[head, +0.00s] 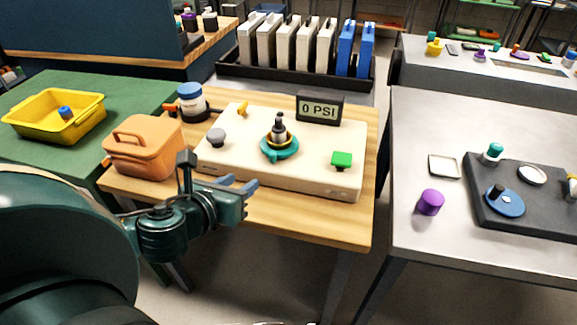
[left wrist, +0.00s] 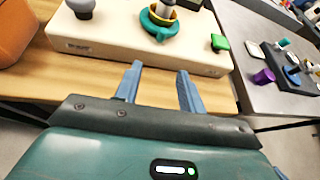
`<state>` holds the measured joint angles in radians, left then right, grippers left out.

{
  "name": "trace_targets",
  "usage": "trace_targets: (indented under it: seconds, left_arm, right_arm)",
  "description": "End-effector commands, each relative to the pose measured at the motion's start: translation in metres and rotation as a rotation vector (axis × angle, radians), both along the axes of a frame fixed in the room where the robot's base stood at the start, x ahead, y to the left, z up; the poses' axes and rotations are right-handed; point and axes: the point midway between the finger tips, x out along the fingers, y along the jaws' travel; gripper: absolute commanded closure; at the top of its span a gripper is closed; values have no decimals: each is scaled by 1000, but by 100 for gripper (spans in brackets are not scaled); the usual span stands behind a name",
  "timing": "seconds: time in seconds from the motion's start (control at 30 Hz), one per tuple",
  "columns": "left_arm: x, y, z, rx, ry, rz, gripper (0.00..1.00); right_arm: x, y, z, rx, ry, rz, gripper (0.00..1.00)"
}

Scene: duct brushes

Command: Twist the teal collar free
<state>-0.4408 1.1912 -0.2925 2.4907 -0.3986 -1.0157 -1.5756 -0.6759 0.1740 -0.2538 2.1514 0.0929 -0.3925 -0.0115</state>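The teal collar (head: 280,150) sits around the base of an upright dark and grey fitting (head: 279,129) with a yellow ring, on a cream base block (head: 240,175). The collar also shows at the top of the left wrist view (left wrist: 159,22). My left gripper (head: 250,188) is in front of the block's front edge, apart from the collar. In the left wrist view its two blue fingers (left wrist: 156,85) are spread with nothing between them. My right gripper is not in view.
An orange case (head: 144,148) stands left. A grey table (head: 415,125) is at right.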

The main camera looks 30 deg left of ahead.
Motion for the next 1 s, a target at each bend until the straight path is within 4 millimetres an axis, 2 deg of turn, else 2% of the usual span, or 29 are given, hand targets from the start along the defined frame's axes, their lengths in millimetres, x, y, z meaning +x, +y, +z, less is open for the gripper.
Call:
trace_targets:
  seconds: [0.1,0.37,0.8,1.0]
  left_arm:
    - [2,2,8,99,-18,-34,60]
    - [21,5,1,112,-22,-35,60]
    - [97,10,-30,108,-21,-35,60]
    - [117,12,-40,109,-18,-37,60]
  right_arm:
    - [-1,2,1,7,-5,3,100]
    - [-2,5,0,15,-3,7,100]
    - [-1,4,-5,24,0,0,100]
    - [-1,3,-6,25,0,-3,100]
